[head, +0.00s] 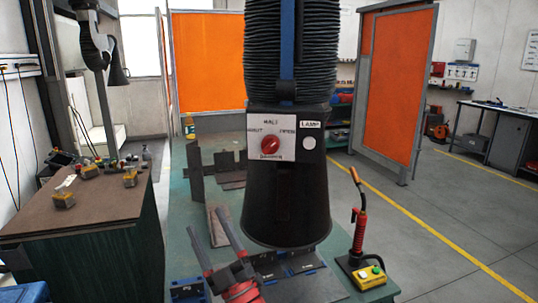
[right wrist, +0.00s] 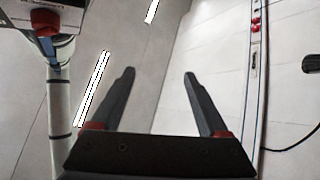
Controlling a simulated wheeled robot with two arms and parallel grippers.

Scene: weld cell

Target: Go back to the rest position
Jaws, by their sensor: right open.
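My right gripper (head: 206,220) is low in the head view, left of the black fume hood. Its two fingers point up and are spread apart with nothing between them. In the right wrist view the same gripper (right wrist: 158,74) shows both fingers apart and empty, against pale walls and ceiling lights. My left gripper is in neither view.
The fume hood (head: 286,190) with a red knob hangs close in front, hiding part of the green table (head: 182,235). Steel plates (head: 218,225) and a torch stand (head: 358,258) are on that table. A brown-topped bench (head: 95,205) stands left. Orange screens (head: 395,85) stand behind.

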